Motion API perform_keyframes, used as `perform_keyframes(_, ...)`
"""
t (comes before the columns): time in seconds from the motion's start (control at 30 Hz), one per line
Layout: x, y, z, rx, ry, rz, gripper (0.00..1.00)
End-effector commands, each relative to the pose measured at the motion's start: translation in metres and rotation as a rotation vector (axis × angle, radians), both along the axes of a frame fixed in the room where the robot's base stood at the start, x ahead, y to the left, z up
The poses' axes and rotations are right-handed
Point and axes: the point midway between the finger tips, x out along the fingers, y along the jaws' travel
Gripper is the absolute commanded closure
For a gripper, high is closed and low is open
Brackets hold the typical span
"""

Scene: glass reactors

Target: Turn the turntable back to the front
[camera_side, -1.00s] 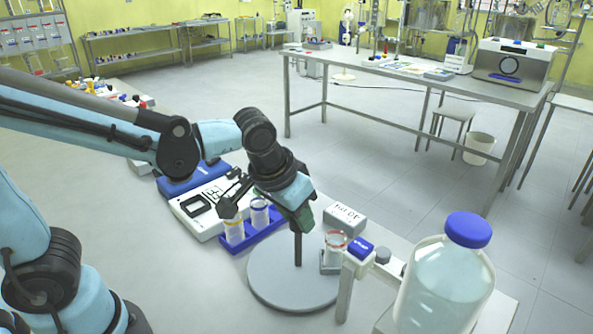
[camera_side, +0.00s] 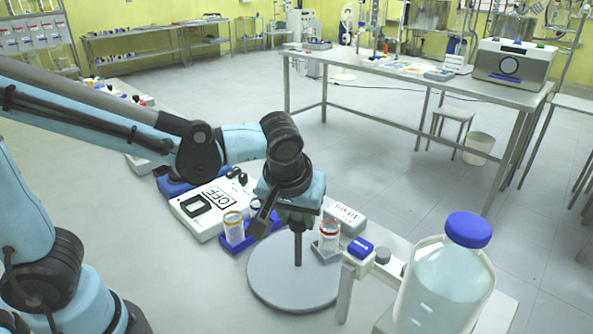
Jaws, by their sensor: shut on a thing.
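The turntable (camera_side: 275,285) is a round light-grey disc with a dark upright post (camera_side: 298,247) at its middle. My gripper (camera_side: 297,225) points down over the disc and is shut on the top of this post; its jaws partly hide the grip. A small clear glass jar with a red ring (camera_side: 329,240) stands upright in a low grey holder at the disc's far right edge.
A white box (camera_side: 346,216) stands behind the jar. A blue rack with a vial (camera_side: 234,230) is left of the disc, beside a white device marked OFF (camera_side: 196,217). A blue-ended stand (camera_side: 361,248) and a large blue-capped bottle (camera_side: 445,285) are close on the right.

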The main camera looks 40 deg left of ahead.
Motion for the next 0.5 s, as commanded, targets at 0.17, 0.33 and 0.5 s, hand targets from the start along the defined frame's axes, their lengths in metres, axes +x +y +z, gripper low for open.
perform_keyframes(0.17, -0.0003, -0.0007, -0.0004, 0.000, 0.004, 0.086, 1.00)
perform_keyframes(0.33, -0.0002, -0.0011, -0.0004, 0.000, 0.004, 0.162, 1.00)
perform_keyframes(0.5, 0.0001, -0.0014, -0.0004, 0.001, 0.003, 0.223, 1.00)
